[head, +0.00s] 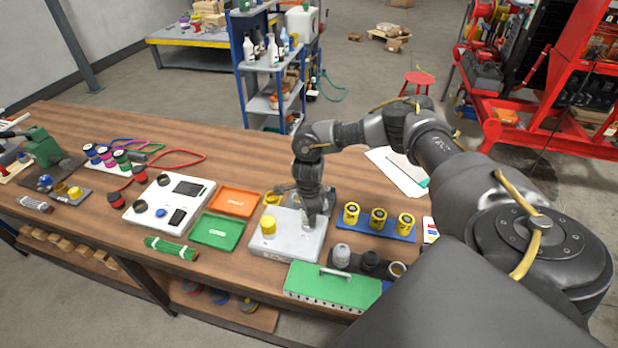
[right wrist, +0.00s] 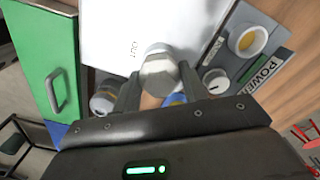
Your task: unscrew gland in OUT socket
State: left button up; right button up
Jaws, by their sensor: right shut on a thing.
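A light grey box (head: 285,246) stands near the front of the bench, with a yellow cap (head: 268,225) on its left part. My right gripper (head: 309,220) points down at the box's right part. In the right wrist view, a grey hexagonal gland (right wrist: 158,74) sits beside the printed word OUT on the box's white face (right wrist: 150,25). The fingers of my right gripper (right wrist: 160,82) are shut on the gland, one on each side. The gland's lower part and its thread are hidden, so I cannot tell how far it is screwed in. My left gripper is not in view.
A green case (head: 332,287) with a handle stands close in front. A blue holder (head: 376,224) with three yellow cylinders is to the right. A green tray (head: 218,231) and an orange tray (head: 235,201) lie left.

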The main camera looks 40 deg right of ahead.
jog(key=shift+c, duration=1.2)
jog(key=shift+f+n+b, duration=0.15)
jog(key=shift+n+b, duration=0.45)
jog(key=shift+b, duration=0.2)
jog(key=shift+n+b, duration=1.05)
jog(key=shift+n, duration=0.55)
jog(key=shift+n+b, duration=0.4)
jog(key=shift+b, duration=0.25)
jog(key=shift+n+b, duration=1.1)
jog(key=shift+n, duration=0.1)
jog(key=shift+n+b, duration=0.45)
jog(key=shift+n, duration=0.25)
